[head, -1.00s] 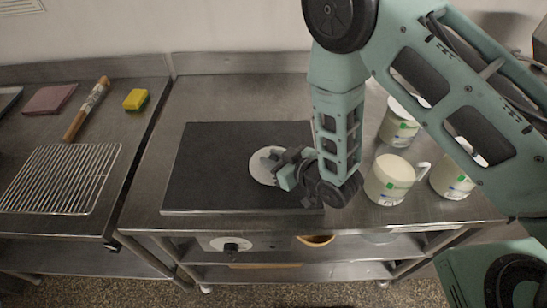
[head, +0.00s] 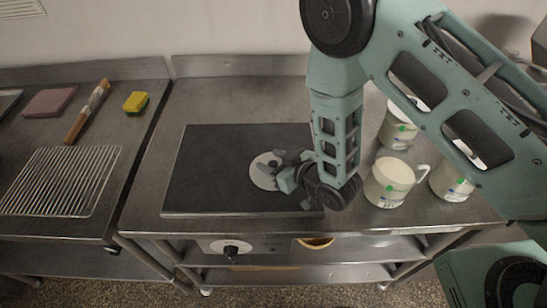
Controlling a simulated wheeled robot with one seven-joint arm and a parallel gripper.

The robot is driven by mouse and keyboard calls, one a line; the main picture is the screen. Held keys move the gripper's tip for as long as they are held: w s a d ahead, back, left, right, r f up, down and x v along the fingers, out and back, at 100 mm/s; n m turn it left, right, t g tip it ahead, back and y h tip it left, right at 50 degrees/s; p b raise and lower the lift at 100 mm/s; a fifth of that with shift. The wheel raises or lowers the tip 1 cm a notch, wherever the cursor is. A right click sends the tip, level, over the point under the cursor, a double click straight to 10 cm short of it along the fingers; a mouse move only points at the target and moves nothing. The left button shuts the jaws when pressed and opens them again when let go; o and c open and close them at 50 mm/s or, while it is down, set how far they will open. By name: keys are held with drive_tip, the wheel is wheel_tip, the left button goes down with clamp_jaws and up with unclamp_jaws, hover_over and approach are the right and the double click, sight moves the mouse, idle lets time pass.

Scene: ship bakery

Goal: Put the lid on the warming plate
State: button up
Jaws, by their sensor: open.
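The warming plate (head: 212,172) is a dark flat slab on the steel counter, left of my arm. A round white lid (head: 262,172) lies on it, right of its middle, or just above it; I cannot tell whether it touches. My gripper (head: 278,167) is open at the lid's right side, its fingers over part of the lid. The gripper and wrist hide the lid's right part and the plate's right area.
White mugs (head: 388,182) stand on the counter right of my arm. On the left counter are a wire rack (head: 60,180), a rolling pin (head: 87,112), a yellow sponge (head: 136,102) and a reddish board (head: 49,102). The counter behind the plate is clear.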

drive_tip(key=b+v, duration=0.1)
drive_tip(key=v, duration=0.8)
drive_tip(key=shift+s+d+r, duration=0.15)
drive_tip(key=shift+s+r, duration=0.05)
drive_tip(key=shift+r, duration=0.1)
drive_tip(key=shift+s+d+r+p, duration=0.35)
drive_tip(key=shift+s+r+p, duration=0.1)
drive_tip(key=shift+p, duration=0.7)
drive_tip(key=shift+s+d+p, duration=0.4)
drive_tip(key=shift+d+p, duration=0.05)
drive_tip(key=shift+p, duration=0.2)
wheel_tip(320, 180, up, 8)
drive_tip(key=a+g+h, duration=0.2)
drive_tip(key=g+h, duration=0.2)
drive_tip(key=s+d+r+g+h, duration=0.2)
drive_tip(key=s+d+r+g, duration=0.1)
drive_tip(key=s+r, duration=0.3)
drive_tip(key=s+d+r+g+h, duration=0.2)
drive_tip(key=s+d+r, duration=0.1)
drive_tip(key=s+r, duration=0.4)
drive_tip(key=shift+s+m+g+h, duration=0.3)
drive_tip(key=shift+s+m+g, duration=0.1)
drive_tip(key=shift+s, duration=0.8)
